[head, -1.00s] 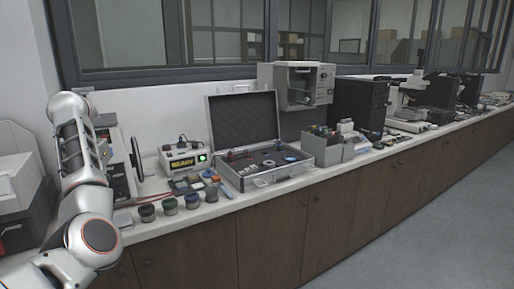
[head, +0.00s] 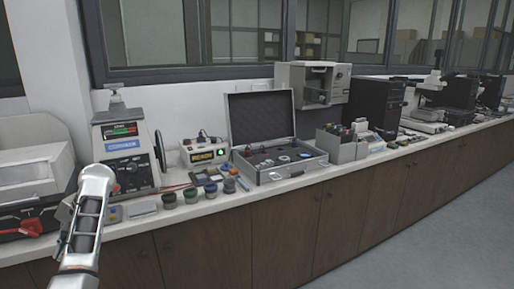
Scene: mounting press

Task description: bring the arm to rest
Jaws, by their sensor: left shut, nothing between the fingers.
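My left arm (head: 86,225) comes up from the bottom left, in front of the counter. My left gripper (head: 66,209) is mostly hidden behind the arm, and only a small grey part shows at its left side. It is shut with nothing seen in it. The mounting press (head: 125,150), a grey machine with a green-lit panel and a dark handwheel, stands on the counter just behind and to the right of the arm. My right gripper is not in view.
A grey machine with a red handle (head: 31,227) stands at the far left. A small power unit (head: 205,151), several dark jars (head: 190,195) and an open metal case (head: 279,171) line the counter. The floor (head: 430,235) at the right is clear.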

